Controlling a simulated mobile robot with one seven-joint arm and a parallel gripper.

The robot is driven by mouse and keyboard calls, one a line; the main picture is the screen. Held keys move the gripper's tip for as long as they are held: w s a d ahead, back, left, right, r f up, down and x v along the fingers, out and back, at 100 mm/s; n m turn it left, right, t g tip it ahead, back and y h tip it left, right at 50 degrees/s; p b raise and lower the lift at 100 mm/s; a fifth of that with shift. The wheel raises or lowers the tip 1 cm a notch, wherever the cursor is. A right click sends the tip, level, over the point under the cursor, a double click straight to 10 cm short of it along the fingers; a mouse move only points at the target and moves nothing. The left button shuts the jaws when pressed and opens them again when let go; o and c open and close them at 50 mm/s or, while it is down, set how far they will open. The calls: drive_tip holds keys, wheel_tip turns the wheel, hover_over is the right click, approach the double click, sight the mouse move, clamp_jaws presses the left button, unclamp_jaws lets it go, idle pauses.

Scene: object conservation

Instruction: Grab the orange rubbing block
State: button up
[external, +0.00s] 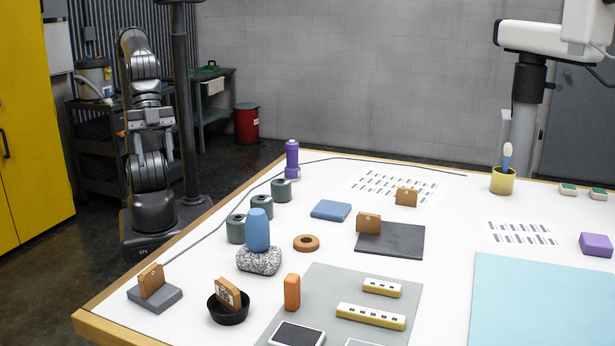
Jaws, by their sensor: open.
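An orange block (292,292) stands upright on the left edge of the grey mat (345,290), near the front of the white table. Its faces look plain, and nothing touches its sides. My gripper (150,122) is on my folded arm behind the table's left side, far from the block. It is small in the picture; it is open, and nothing shows between its fingers.
A black bowl (228,313) holding a brown tagged block is left of the orange block. A blue weight (258,230) stands on a speckled stone (259,261) behind. An orange-brown ring (306,243) and yellow strips (371,316) lie nearby. A cable runs along the table's left edge.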

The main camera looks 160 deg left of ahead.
drive_tip(key=w+a+r+n, duration=0.2)
drive_tip(key=w+a, duration=0.1)
drive_tip(key=w, duration=0.6)
drive_tip(key=n+g+y, duration=0.2)
drive_tip(key=n+y, duration=0.1)
drive_tip(key=n, duration=0.3)
hover_over(298, 298)
drive_tip(key=s+d, duration=0.1)
drive_tip(key=s, duration=0.1)
wheel_tip(298, 298, down, 14)
drive_tip(key=shift+s+r, duration=0.1)
drive_tip(key=shift+r, duration=0.15)
drive_tip(key=x, duration=0.5)
drive_tip(key=shift+d+f, duration=0.3)
drive_tip(key=shift+f, duration=0.1)
drive_tip(key=shift+c, duration=0.2)
drive_tip(key=c, duration=1)
